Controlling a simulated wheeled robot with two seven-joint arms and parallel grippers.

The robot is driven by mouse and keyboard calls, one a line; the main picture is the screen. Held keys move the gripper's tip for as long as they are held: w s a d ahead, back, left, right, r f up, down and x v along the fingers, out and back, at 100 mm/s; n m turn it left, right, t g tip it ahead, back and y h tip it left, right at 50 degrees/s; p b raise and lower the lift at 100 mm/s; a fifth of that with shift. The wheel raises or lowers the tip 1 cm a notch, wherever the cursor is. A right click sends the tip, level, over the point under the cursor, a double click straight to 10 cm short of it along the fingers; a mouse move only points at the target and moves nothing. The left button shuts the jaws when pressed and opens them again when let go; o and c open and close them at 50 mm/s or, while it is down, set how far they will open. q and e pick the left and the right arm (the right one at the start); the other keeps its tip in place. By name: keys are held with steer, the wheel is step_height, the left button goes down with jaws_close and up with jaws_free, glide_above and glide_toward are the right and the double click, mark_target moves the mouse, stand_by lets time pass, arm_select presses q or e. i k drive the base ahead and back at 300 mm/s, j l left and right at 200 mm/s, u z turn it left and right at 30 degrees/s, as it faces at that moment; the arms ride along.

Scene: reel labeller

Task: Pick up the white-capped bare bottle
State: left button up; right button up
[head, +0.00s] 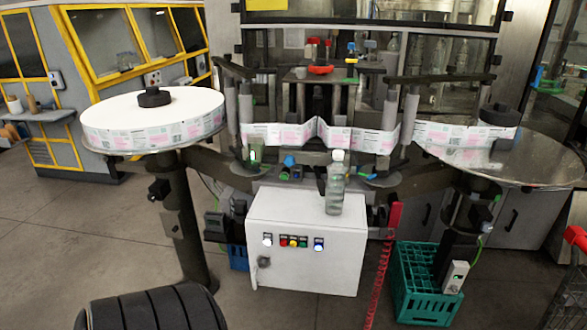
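The white-capped bare bottle (335,190) is clear, with no label visible on it. It stands upright on top of the white control cabinet (300,211), toward the right side of its top and in front of the labelling machine. Nothing blocks my view of it. Neither my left gripper nor my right gripper shows in the head view.
A large label reel (150,108) sits left of the cabinet. A round metal plate (545,160) is at the right. A label web (345,137) runs behind the bottle. A green crate (425,300) and coiled red cord (379,275) are right of the cabinet.

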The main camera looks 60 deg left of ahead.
mark_target(336, 182)
steer(key=u, duration=1.45)
